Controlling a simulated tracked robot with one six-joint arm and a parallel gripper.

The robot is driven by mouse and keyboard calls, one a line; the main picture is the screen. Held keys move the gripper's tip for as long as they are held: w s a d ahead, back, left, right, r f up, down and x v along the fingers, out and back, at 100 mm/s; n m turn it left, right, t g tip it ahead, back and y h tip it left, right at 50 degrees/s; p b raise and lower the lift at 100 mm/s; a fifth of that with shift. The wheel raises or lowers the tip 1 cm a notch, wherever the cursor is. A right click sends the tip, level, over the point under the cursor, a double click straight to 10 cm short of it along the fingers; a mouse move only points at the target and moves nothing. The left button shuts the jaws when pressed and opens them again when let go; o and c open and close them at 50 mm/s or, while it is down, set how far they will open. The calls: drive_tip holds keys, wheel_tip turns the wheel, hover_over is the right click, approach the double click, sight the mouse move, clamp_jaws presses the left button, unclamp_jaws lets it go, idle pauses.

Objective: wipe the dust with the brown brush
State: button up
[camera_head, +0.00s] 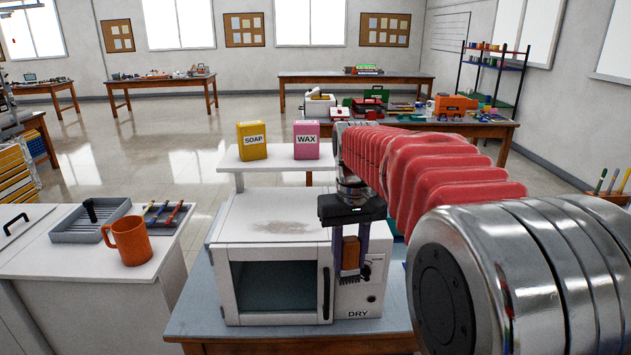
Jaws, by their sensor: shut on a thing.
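My gripper (349,268) hangs fingers down in front of the right part of the white dryer's front. It is shut on the brown brush (350,253), whose brown block sits between the fingers with dark bristles pointing down. The dust (283,227) is a grey-brown smudge on the flat top of the white dryer (229,298), left of my gripper. The brush appears apart from the dust. The dryer is marked DRY, and its dark-windowed door is shut. My red, ribbed arm comes in from the right and hides part of the dryer's right side.
Behind the dryer top, a raised white shelf (270,164) holds a yellow SOAP box (251,141) and a pink WAX box (306,140). To the left, a white counter (70,277) carries a grey tray (83,232), an orange mug (129,241) and several small coloured tools (166,213).

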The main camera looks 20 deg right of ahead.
drive_tip(key=shift+n, duration=0.7)
drive_tip(key=w+a+f, duration=0.2)
drive_tip(key=w+a, duration=0.1)
drive_tip(key=w+a+f, duration=0.6)
drive_tip(key=w+a, duration=0.1)
drive_tip(key=shift+f, duration=0.1)
drive_tip(key=shift+s, duration=0.1)
